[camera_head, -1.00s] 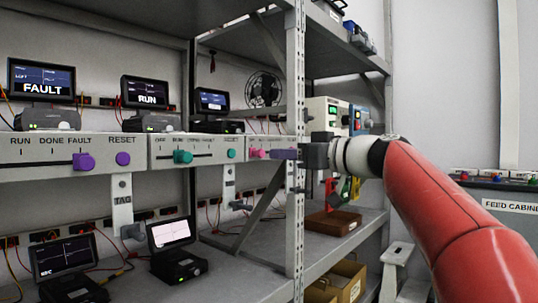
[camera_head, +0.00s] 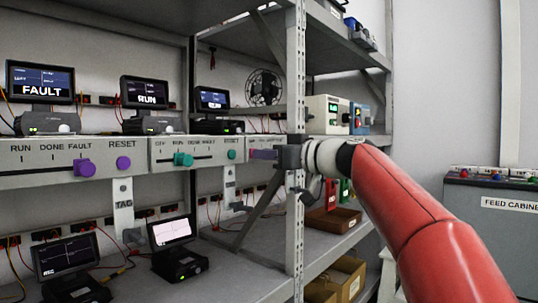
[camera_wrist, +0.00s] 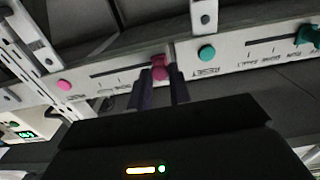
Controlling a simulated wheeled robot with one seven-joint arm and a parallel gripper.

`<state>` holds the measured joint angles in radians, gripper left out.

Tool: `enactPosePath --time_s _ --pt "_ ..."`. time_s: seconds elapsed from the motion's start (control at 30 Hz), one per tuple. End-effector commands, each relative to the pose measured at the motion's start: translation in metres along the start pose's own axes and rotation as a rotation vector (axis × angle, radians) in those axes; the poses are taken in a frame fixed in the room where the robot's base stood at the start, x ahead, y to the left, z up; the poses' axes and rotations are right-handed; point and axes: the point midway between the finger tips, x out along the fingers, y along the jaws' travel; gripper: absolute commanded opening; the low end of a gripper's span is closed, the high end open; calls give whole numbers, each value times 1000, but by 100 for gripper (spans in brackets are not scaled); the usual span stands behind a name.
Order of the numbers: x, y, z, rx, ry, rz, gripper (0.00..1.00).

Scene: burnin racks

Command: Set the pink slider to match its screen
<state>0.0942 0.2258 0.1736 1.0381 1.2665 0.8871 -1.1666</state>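The pink slider (camera_wrist: 160,70) shows in the wrist view, at the right end of its dark slot. My gripper (camera_wrist: 160,86) is open, its two dark fingers on either side of the pink knob; I cannot tell whether they touch it. The pink slider's labels are too blurred to read.
A pink button (camera_wrist: 64,85) lies left of the slot in the wrist view. A teal reset button (camera_wrist: 207,53) and teal slider (camera_wrist: 307,36) are to the right. The rack post (camera_head: 296,200) stands close beside my gripper. A purple slider (camera_head: 84,168) is at far left.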

Motion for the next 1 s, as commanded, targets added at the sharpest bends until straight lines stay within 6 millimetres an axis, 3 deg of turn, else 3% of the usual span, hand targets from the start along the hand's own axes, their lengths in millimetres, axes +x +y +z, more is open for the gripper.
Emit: enactPosePath --time_s 0.27,0.5,0.8,0.83,1.0 --pt "0 3 0 0 -1 1 0" --pt "0 34 -1 1 0 1 0" --pt "0 35 0 1 0 0 0" --pt "0 35 0 1 0 0 23" --pt "0 35 0 0 0 0 41"
